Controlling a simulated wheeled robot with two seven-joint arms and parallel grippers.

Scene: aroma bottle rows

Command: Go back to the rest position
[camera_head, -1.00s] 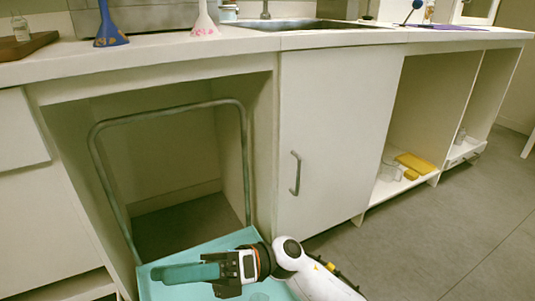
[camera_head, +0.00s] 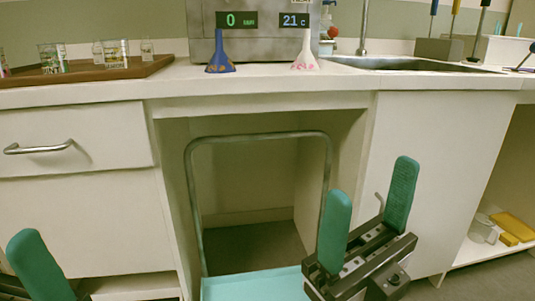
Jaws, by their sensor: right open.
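My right gripper (camera_head: 369,190) is open and empty, with its two green finger pads pointing up and well apart. It is in front of the cabinet below the counter, at the right of the teal cart. My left gripper (camera_head: 40,264) shows only in part at the bottom left corner, with one green finger pad in sight. The rest of it is cut off by the frame edge, so I cannot tell its opening. A blue flask-shaped bottle (camera_head: 220,58) and a white one with pink marks (camera_head: 305,58) stand upright on the counter, apart from both grippers.
The teal cart (camera_head: 250,286) with a metal handle (camera_head: 257,137) stands by the open bay under the counter (camera_head: 180,84). A brown tray (camera_head: 85,76) with glassware is at the left. The sink (camera_head: 410,65) is at the right. A drawer handle (camera_head: 40,149) sticks out.

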